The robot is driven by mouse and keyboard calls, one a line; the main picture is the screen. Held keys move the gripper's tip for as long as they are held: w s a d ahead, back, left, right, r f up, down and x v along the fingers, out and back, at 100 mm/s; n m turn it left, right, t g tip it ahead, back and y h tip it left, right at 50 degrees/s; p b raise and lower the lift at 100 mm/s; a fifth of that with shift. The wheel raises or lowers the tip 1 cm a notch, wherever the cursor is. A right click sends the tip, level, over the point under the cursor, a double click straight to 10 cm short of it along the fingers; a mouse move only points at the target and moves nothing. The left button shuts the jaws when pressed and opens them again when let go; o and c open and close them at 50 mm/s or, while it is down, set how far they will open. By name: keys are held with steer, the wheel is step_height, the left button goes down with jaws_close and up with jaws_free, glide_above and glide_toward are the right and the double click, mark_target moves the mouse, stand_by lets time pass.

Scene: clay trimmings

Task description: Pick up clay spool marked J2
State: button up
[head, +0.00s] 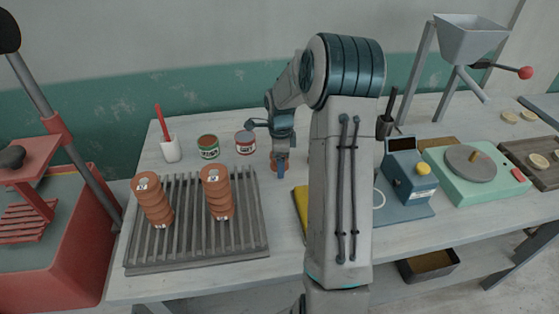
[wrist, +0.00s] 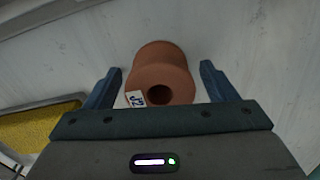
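The clay spool marked J2 (wrist: 161,68) is a terracotta cylinder with a dark centre hole and a small white tag reading J2 in the wrist view. In the head view only a bit of it (head: 274,164) shows behind my gripper's fingers. It stands on the white table. My gripper (wrist: 158,84) is open in the wrist view, with one blue finger to each side of the spool and gaps between. My gripper also shows in the head view (head: 281,170), pointing down over the spool; its fingers overlap there.
A slatted grey rack (head: 245,238) at left holds two stacks of terracotta spools (head: 152,203) with tags. Two paint tins (head: 208,148) and a white cup (head: 171,151) stand behind it. A yellow sponge-like pad (wrist: 35,128) lies near the spool. A blue scale (head: 405,185) stands at right.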

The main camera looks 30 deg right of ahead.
steer(key=c, duration=1.1)
steer(key=shift+r, duration=0.15)
